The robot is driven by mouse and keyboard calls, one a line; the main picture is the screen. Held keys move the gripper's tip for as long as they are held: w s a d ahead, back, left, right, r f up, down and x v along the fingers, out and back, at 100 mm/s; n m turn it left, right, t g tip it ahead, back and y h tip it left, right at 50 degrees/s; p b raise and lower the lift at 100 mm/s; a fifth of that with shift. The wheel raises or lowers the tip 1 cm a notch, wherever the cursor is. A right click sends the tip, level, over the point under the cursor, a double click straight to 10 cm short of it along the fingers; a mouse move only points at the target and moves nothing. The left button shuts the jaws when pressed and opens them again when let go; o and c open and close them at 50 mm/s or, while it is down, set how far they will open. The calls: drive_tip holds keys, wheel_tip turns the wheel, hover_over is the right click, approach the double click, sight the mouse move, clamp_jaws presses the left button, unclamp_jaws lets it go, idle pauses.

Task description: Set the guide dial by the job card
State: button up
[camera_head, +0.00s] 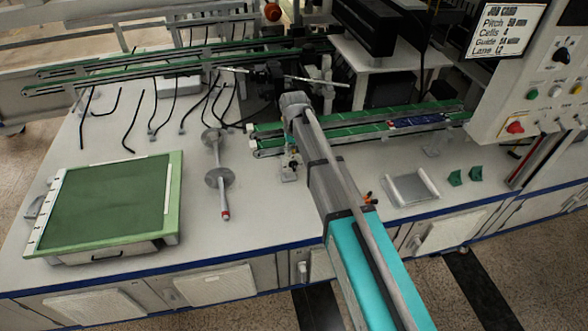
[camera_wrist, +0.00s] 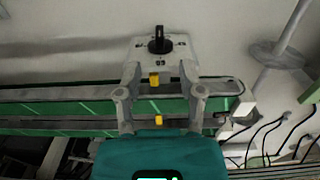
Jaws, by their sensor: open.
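The job card (camera_head: 508,30) hangs at the top right in the head view. Its lines read Pitch, Cells, Guide and Lane; the guide figure looks like 14 mm, but the print is small. In the wrist view a pale block carries a black dial knob (camera_wrist: 159,42), with small marks on its face too small to read. My gripper (camera_wrist: 160,74) is open and empty, its two fingers spread at the block's near side. The knob lies beyond the fingertips, apart from them. In the head view my arm largely hides the gripper and the block.
Green conveyor belts (camera_head: 345,135) run beside my gripper. A spindle with discs (camera_head: 218,178) and a green-topped tray (camera_head: 170,208) lie to the left. A metal tray (camera_head: 411,190) and green brackets (camera_head: 455,178) lie right. A control panel (camera_head: 545,85) stands far right.

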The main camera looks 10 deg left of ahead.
sight(294, 163)
drive_tip(key=shift+f+b, duration=3)
drive_tip(key=shift+f, duration=0.35)
clamp_jaws()
